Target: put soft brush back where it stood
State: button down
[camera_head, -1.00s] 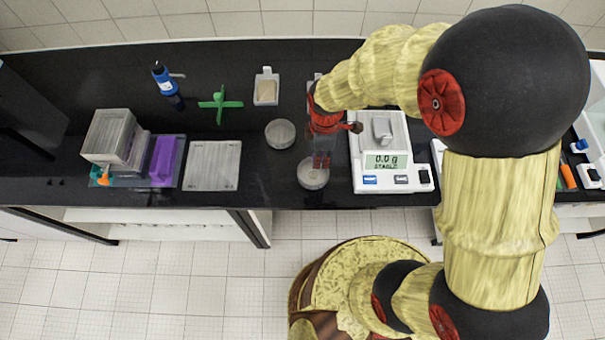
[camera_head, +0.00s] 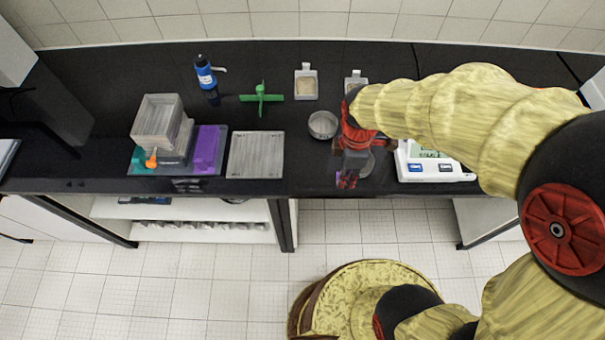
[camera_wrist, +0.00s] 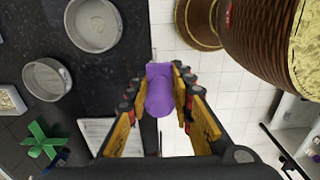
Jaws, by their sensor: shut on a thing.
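The soft brush, seen as a purple handle (camera_wrist: 160,97), is between the fingers of my gripper (camera_wrist: 157,78) in the wrist view. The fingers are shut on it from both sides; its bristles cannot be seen. In the head view my gripper (camera_head: 348,180) points down by the bench's front edge, beside a round metal dish (camera_head: 367,166). The brush is too small and covered to make out clearly there. A purple block (camera_head: 206,148) stands on a grey-blue tray (camera_head: 180,170) at the left; I cannot tell whether it is the brush's holder.
The tray also bears stacked grey boxes (camera_head: 158,122) and an orange item (camera_head: 151,160). A flat grey plate (camera_head: 256,155) lies right of it. A second dish (camera_head: 322,125), green cross (camera_head: 261,97), blue bottle (camera_head: 206,75) and scale (camera_head: 430,168) stand nearby. Open floor lies in front.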

jog(key=w+a+f, duration=0.4)
jog(key=w+a, duration=0.1)
jog(key=w, duration=0.2)
jog(key=b, duration=0.2)
send_over(312, 171)
jog(key=f, duration=0.5)
jog(key=shift+s+d+f, duration=0.1)
jog(key=shift+s+d, duration=0.1)
jog(key=shift+w+a+f, duration=0.1)
jog(key=shift+w+f, duration=0.05)
jog(key=shift+f, duration=0.75)
jog(key=shift+w+a+f, duration=0.1)
jog(key=shift+f, duration=0.8)
jog(key=shift+f, duration=0.2)
jog(key=c, duration=1.6)
grip_release()
jog(key=shift+o, duration=0.2)
